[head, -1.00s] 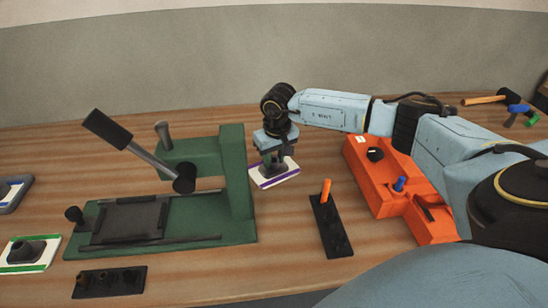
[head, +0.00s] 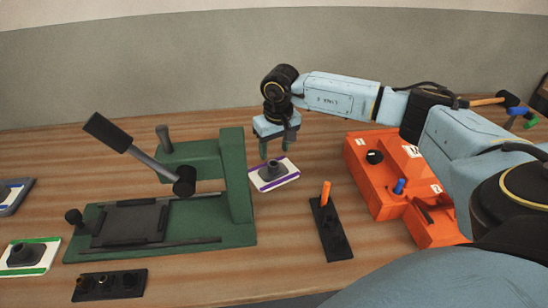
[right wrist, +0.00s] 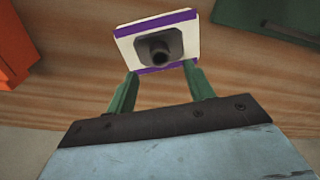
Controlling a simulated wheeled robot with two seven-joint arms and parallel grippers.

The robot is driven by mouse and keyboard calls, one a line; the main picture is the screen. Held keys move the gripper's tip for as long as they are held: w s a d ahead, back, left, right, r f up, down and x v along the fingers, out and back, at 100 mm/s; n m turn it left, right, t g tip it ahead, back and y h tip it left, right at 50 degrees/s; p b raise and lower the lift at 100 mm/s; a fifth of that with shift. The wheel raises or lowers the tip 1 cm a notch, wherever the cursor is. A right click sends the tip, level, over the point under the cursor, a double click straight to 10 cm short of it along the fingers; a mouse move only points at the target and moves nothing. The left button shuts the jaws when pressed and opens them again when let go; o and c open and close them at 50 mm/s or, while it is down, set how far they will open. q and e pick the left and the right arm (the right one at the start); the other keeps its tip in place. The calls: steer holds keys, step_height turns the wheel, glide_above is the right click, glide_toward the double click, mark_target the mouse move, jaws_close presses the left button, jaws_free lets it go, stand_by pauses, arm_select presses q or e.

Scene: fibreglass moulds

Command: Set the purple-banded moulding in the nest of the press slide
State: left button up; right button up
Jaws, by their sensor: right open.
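The purple-banded moulding (head: 287,181) is a white plate with purple edge bands and a dark raised boss. It lies on the table just right of the green press (head: 237,190). The press slide's dark nest (head: 128,222) sits at the front of the press and looks empty. My right gripper (head: 276,155) is open and empty, above and just behind the moulding. In the right wrist view the moulding (right wrist: 157,40) lies beyond the two green fingertips (right wrist: 160,72), with its dark boss facing the camera. My left gripper is not in view.
A green-banded moulding (head: 50,262) lies at the left, below a grey tray (head: 12,197). A black peg rack (head: 322,225) with an orange peg stands right of the press. Another black rack (head: 110,285) lies in front. An orange box (head: 385,170) stands under my right arm.

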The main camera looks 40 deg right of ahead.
steer(key=r, duration=0.6)
steer(key=shift+s, duration=0.35)
steer(key=shift+o, duration=0.5)
steer(key=shift+a+r, duration=0.1)
steer(key=shift+r, duration=0.1)
steer(key=m+g+p, duration=0.1)
steer(key=m+p, duration=0.2)
steer(key=m, duration=3.3)
glide_above(273, 161)
steer(key=f, duration=0.6)
steer(key=shift+s+a+f, duration=0.1)
steer(key=shift+s+f, duration=0.25)
steer(key=shift+s, duration=0.05)
steer(key=shift+s+a+f, duration=0.1)
steer(key=shift+a+f, duration=0.05)
steer(key=shift+f, duration=1.2)
steer(key=shift+s+a+f, duration=0.1)
steer(key=shift+f, duration=1.25)
